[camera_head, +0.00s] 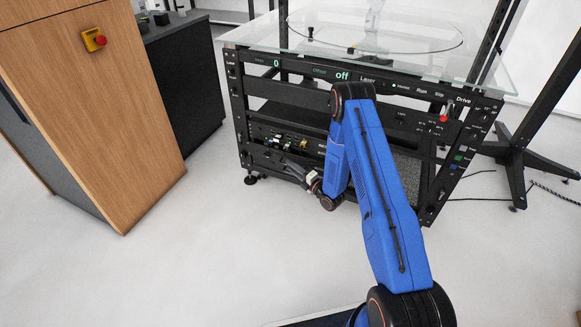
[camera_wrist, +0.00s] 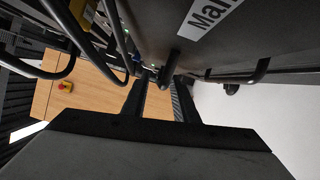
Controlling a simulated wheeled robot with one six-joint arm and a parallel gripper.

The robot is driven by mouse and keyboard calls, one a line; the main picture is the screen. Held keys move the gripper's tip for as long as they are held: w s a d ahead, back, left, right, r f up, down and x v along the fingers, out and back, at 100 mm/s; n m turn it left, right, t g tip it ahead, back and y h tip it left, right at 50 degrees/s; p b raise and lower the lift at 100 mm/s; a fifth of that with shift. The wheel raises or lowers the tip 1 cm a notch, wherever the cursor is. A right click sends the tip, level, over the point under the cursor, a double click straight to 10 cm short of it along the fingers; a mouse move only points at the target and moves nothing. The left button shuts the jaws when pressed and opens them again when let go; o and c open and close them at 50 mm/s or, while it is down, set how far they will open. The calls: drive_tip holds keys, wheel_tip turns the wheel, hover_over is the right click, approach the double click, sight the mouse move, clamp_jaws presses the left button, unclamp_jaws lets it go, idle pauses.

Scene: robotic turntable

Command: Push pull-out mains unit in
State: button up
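The mains unit shows in the wrist view as a dark panel (camera_wrist: 240,45) with a white label starting "Mai", the rest cut off by the frame edge. Dark handle bars stick out from it. In the head view it sits low in the black rack, mostly hidden by my blue arm, and I cannot tell how far it is out. My gripper (camera_wrist: 163,82) has its two dark fingers apart, with a gap between them. A short dark rod of the panel shows just at the fingertips; I cannot tell whether they touch. In the head view my gripper (camera_head: 311,182) is at the rack's lower front.
The rack carries a glass top (camera_head: 400,50) and a control strip reading "0" and "off". A wooden cabinet (camera_head: 100,120) with a red emergency button (camera_head: 97,40) stands at left. Black stand legs (camera_head: 517,155) and cables are at right. The pale floor (camera_head: 210,245) in front is clear.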

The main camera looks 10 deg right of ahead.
drive_tip(key=shift+w+a, duration=0.3)
drive_tip(key=shift+w, duration=0.15)
clamp_jaws()
idle(1.2)
